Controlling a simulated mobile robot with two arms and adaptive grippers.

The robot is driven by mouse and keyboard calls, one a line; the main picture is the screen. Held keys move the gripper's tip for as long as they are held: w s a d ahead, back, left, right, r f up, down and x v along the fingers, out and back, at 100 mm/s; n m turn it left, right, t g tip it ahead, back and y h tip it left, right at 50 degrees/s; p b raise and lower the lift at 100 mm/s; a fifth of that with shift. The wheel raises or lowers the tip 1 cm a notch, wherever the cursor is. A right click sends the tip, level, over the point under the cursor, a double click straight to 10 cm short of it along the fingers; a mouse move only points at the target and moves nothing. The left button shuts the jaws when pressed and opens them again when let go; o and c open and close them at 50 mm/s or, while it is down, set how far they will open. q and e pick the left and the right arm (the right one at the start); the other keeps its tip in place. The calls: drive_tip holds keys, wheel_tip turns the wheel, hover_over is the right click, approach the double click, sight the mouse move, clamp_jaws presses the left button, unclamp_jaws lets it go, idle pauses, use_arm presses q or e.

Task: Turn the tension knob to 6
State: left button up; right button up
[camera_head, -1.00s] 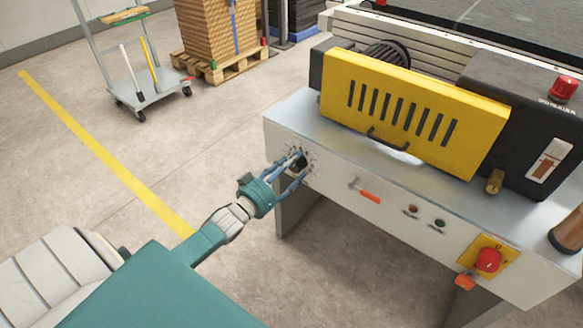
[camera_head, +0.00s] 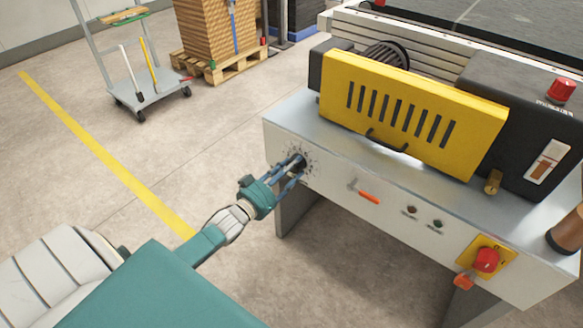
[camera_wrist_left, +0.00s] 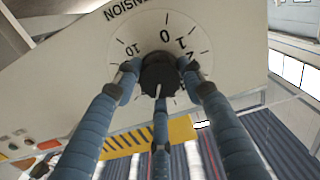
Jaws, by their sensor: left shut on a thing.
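The black tension knob (camera_wrist_left: 160,76) sits on the machine's pale front panel, at the middle of a round dial (camera_wrist_left: 199,42). In the wrist view the dial shows 10, 0, 1 and part of 2; the other numbers are hidden behind the knob and fingers. A white mark on the knob points down in that picture, away from the 0; its exact reading cannot be told. My left gripper (camera_head: 297,166), with blue fingers, is shut around the knob. In the head view the fingers mostly cover the knob. My right gripper is not in view.
A slotted yellow guard (camera_head: 412,105) stands above. The floor left of the machine is clear near my arm.

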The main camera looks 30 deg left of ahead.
use_arm(q)
drive_tip(key=shift+w+a+r, duration=0.1)
drive_tip(key=shift+w+r, duration=0.05)
drive_tip(key=shift+r, duration=0.25)
drive_tip(key=o, duration=1.1)
drive_tip(key=shift+s+f, duration=0.2)
drive_tip(key=s, duration=0.8)
drive_tip(key=s+a, duration=0.1)
drive_tip(key=s, duration=0.2)
drive_tip(key=shift+s+r, duration=0.1)
drive_tip(key=shift+s, duration=0.3)
